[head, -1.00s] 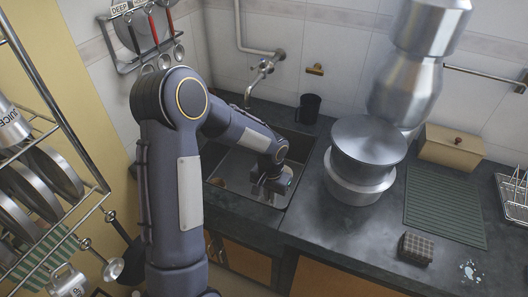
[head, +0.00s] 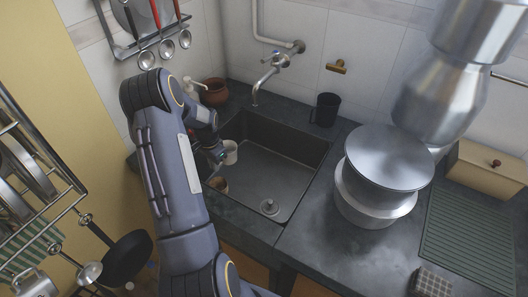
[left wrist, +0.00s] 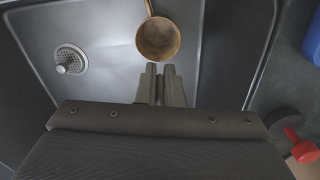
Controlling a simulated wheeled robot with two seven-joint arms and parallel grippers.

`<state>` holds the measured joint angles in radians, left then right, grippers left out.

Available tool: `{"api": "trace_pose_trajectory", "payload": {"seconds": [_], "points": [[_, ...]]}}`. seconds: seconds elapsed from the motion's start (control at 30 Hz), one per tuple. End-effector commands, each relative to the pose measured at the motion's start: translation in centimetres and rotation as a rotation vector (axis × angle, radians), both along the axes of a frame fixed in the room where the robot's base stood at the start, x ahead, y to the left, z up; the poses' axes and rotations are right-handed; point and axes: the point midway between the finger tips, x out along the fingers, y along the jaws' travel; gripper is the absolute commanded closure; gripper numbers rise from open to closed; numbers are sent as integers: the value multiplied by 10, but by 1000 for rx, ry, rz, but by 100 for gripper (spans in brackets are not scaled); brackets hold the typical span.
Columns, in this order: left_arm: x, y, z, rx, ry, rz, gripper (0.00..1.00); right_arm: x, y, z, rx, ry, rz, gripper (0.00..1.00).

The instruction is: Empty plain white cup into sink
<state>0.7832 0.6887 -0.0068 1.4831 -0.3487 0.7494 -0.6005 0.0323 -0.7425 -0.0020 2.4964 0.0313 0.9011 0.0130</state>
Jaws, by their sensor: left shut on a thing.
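The plain white cup (head: 230,153) is at the left end of the sink (head: 283,172) in the head view, mouth up as far as I can see. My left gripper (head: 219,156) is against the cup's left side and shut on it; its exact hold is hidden. In the left wrist view its fingers (left wrist: 160,82) are close together, and I cannot make out the cup there. A brown round wooden vessel with a handle (left wrist: 158,39) lies in the sink beyond the fingertips; it also shows in the head view (head: 218,184). My right gripper is not in view.
The tap (head: 267,78) reaches over the sink's back edge. A black mug (head: 325,109) stands behind its right corner. A large lidded pot (head: 374,205) stands right of the sink. A brown pot (head: 215,91) stands behind left. The sink's middle and right are mostly free.

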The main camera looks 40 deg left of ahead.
Motion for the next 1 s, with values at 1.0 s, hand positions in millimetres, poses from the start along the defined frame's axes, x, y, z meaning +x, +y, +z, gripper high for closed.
{"api": "trace_pose_trajectory", "payload": {"seconds": [1.0], "points": [[0, -4, 13, 201, 99, -13, 100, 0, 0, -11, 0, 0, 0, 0]]}}
